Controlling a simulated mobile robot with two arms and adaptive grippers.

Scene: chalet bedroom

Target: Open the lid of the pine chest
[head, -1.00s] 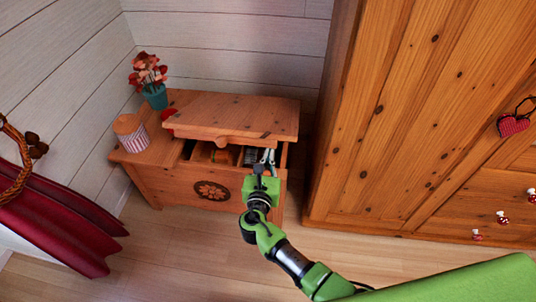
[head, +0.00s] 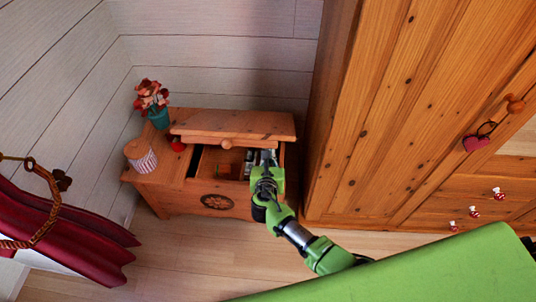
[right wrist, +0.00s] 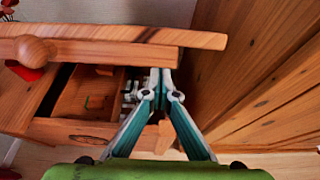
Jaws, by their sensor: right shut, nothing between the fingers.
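The pine chest (head: 182,198) stands against the wall in the head view, with a carved round ornament on its front. Its lid (head: 235,123) is partly raised and tilted, with a round wooden knob (head: 227,143) on its front edge. The knob and lid also show in the right wrist view (right wrist: 34,50). My right gripper (head: 268,161) is at the right end of the opening, its fingers together and empty. In the right wrist view its fingertips (right wrist: 160,76) reach up at the lid's lower edge; I cannot tell whether they touch it. My left gripper is out of view.
A striped jar (head: 141,155), a red object (head: 178,144) and a flower pot (head: 159,117) stand on the chest's left side. A tall pine wardrobe (head: 390,110) rises close on the right. Red fabric (head: 70,240) hangs at left. The floor in front is partly clear.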

